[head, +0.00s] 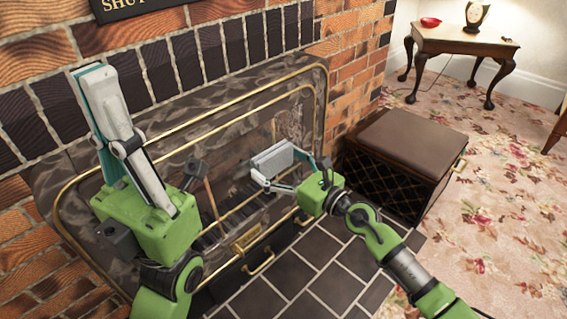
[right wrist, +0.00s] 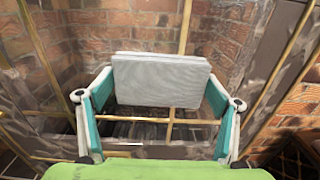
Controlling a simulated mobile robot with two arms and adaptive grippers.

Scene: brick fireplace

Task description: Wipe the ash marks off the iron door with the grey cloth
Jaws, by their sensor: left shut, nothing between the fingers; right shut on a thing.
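The grey cloth (head: 272,160) is a flat, pad-like block held in front of the fireplace. It also shows in the right wrist view (right wrist: 160,80). My right gripper (head: 277,164) is shut on it, with a finger at each side of the cloth. The dark iron door (head: 240,122) has brass rails and pale, smoky smears across its surface. I cannot tell whether the cloth touches it. My left gripper (head: 93,76) is shut and empty, pointing up in front of the door's left part. My left arm hides some of the door.
A brown-topped box (head: 410,140) stands right of the hearth, close to my right arm. Dark hearth tiles (head: 335,285) lie below the door. A wooden table (head: 455,42) with a red bowl (head: 431,22) stands at the back right. Floral carpet (head: 490,220) is open on the right.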

